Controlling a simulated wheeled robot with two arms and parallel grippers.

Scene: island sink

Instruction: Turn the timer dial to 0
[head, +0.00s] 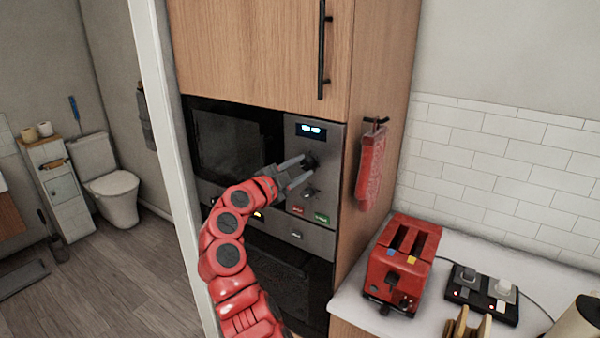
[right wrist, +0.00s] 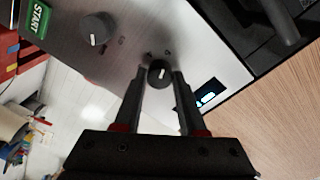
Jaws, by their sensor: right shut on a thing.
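A built-in microwave (head: 232,140) has a steel control panel with a lit display (head: 311,129), two dark round dials, and red and green buttons. My right gripper (head: 305,165) reaches the upper dial (head: 312,159), just below the display. In the right wrist view its fingers (right wrist: 159,75) stand on either side of this black dial (right wrist: 159,72), shut on it. A white pointer mark shows on its face. The lower dial (head: 309,191) is free and also shows in the right wrist view (right wrist: 98,28). Labels around the dials are too small to read. My left gripper is out of view.
A green START button (head: 321,218) and a red button (head: 298,209) sit below the dials. A red mitt (head: 371,170) hangs on the cabinet side. A red toaster (head: 402,262) stands on the counter at right. A tall cabinet handle (head: 321,50) is above.

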